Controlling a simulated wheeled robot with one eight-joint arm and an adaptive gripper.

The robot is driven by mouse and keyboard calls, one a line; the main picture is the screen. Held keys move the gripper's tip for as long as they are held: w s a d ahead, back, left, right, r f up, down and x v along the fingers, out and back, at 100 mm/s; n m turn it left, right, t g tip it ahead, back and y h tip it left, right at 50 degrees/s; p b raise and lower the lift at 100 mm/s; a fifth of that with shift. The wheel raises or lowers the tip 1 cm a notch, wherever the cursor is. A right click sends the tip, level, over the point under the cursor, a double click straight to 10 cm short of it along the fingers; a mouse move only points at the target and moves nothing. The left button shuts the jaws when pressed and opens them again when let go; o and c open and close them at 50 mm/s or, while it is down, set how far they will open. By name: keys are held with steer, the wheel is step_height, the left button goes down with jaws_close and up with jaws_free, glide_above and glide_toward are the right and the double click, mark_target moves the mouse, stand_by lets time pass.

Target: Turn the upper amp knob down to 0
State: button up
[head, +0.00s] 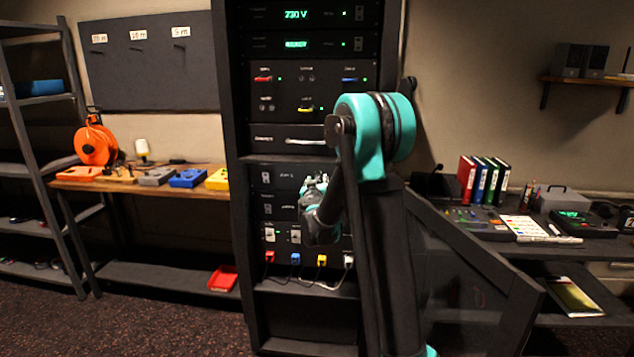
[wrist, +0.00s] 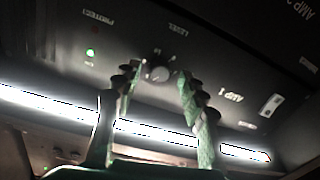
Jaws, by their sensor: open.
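The upper amp (head: 287,175) is a dark panel in the tall rack in the head view. In the wrist view it appears upside down, with the label "AMP 1" and a small dark knob (wrist: 159,72) with a light face by the word "LEVEL". My gripper (wrist: 158,78) is open, with one green-tipped finger on each side of the knob. I cannot tell whether either finger touches it. In the head view my gripper (head: 315,186) is in front of the amps and the knob is hidden.
A green light (wrist: 90,53) glows by "PROTECT", and a pale rocker switch (wrist: 271,105) is on the amp. A lower amp (head: 284,208) sits beneath. Coloured plugs with cables (head: 296,259) are lower in the rack. A bright strip (wrist: 150,133) crosses the wrist view.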

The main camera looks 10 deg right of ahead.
steer(key=shift+w, duration=0.25)
jaws_close()
steer(key=shift+n, duration=0.3)
